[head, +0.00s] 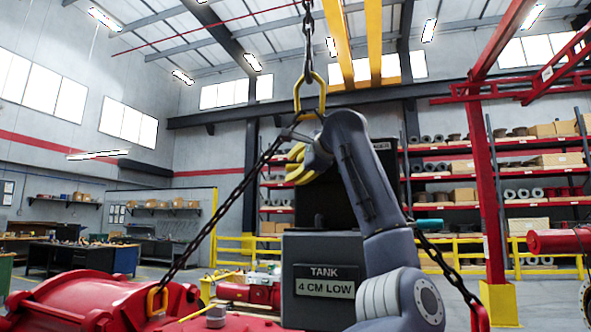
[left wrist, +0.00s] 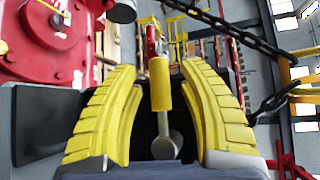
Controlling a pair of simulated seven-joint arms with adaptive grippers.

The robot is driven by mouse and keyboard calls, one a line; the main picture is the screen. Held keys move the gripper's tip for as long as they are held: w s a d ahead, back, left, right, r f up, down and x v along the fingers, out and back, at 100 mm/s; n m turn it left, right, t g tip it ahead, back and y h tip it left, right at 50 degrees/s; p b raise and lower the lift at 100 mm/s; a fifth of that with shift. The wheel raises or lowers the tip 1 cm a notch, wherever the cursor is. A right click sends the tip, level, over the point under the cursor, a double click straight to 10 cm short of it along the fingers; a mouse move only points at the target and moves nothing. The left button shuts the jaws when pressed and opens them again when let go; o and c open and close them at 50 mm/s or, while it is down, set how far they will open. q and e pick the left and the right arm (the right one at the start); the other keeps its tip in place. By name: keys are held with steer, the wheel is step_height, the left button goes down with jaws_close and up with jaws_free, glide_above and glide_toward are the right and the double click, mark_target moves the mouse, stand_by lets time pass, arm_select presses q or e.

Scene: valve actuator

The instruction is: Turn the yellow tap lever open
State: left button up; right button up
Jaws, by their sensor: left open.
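In the left wrist view the yellow tap lever (left wrist: 160,84) shows as a yellow sleeve on a grey stem with a round grey end. It lies between the two yellow fingers of my left gripper (left wrist: 160,78), with a visible gap on each side. My left gripper is open, and I see no contact with the lever. In the head view my left gripper (head: 299,165) is up beside the dark upper part of the tank, below the hook. I cannot make out the lever in the head view. My right gripper is not in view.
A grey tank (head: 302,310) with a "TANK 4 CM LOW" label stands below my arm. A chain (head: 228,203) slants down left from the yellow hook ring (head: 310,92) to red machinery (head: 95,300); another runs down right. Red housing (left wrist: 50,40) also shows in the left wrist view.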

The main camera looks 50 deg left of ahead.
arm_select(q)
steer(key=shift+c, duration=0.3)
jaws_close()
